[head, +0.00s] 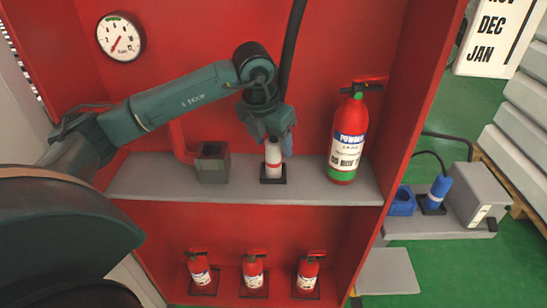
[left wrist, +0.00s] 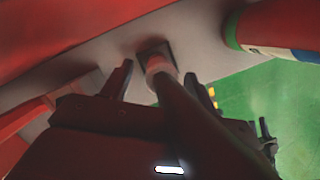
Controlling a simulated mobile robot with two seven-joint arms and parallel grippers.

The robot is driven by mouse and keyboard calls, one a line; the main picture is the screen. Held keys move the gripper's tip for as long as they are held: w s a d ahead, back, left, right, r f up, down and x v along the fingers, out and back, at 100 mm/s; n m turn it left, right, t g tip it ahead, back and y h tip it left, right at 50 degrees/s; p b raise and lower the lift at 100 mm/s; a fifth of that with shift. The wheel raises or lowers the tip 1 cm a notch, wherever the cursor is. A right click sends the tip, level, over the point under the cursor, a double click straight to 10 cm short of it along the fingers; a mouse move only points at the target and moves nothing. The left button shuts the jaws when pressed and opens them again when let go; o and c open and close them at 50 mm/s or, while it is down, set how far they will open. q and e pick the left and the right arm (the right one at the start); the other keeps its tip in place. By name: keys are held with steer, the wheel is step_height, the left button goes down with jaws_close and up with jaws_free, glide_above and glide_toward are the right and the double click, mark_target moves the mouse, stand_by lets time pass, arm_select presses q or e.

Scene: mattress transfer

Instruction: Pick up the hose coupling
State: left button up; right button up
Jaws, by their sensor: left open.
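A small white cylinder with a reddish band, seemingly the hose coupling (head: 272,158), stands upright on a black square pad (head: 273,180) on the grey shelf. My left gripper (head: 272,138) is open and points down over its top, which the fingers partly hide. My right gripper is not in view.
The grey shelf (head: 138,181) crosses a red cabinet. A dark square holder (head: 212,163) stands left of the coupling, and a large red extinguisher (head: 347,137) stands to its right. A black hose (head: 293,40) hangs behind my gripper. Several small extinguishers (head: 255,272) stand below.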

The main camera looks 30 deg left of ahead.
arm_select(q)
steer(key=shift+x, duration=1.55)
steer(key=shift+c, duration=0.2)
steer(key=c, duration=1.2)
